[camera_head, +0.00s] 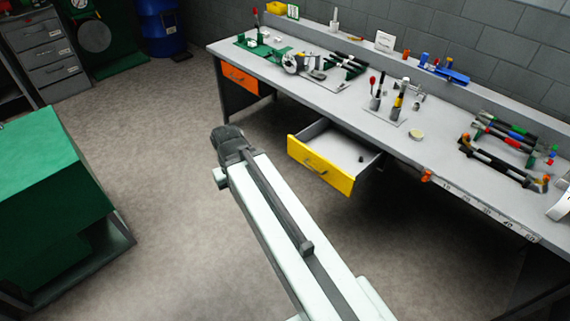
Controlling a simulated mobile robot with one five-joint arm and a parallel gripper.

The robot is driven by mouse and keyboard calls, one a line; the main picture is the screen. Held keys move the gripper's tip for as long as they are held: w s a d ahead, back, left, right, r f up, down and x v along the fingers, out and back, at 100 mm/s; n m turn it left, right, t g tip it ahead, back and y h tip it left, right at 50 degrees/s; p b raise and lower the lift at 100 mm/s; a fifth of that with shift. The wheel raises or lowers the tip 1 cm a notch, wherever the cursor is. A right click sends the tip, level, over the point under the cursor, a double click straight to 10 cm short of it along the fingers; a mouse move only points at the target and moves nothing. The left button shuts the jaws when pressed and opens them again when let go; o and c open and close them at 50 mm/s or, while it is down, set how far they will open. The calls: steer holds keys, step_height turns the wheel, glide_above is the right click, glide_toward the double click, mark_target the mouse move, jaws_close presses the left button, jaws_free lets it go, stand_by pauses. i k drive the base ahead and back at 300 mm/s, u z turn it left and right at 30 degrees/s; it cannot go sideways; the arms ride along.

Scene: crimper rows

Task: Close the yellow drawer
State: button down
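The yellow drawer (320,169) hangs under the long grey workbench and is pulled out well past the bench edge. Its inside is grey, with one small dark object (361,158) in it. A dark bar handle (315,167) is on its yellow front. My arm reaches up from the bottom of the picture, and its dark end (233,145) is to the left of the drawer, apart from it. The fingers of my gripper cannot be made out, so I cannot tell whether it is open or shut.
The workbench (300,85) carries several tools and stands. An orange drawer (240,79) under its left end looks shut. A green cabinet (50,170) stands at the left. A grey drawer cabinet (43,50) and blue barrel (162,27) stand behind. Open floor (160,130) lies between.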

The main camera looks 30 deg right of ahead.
mark_target(330, 151)
steer(key=u, duration=0.15)
steer(key=i, duration=1)
steer(key=z, duration=0.05)
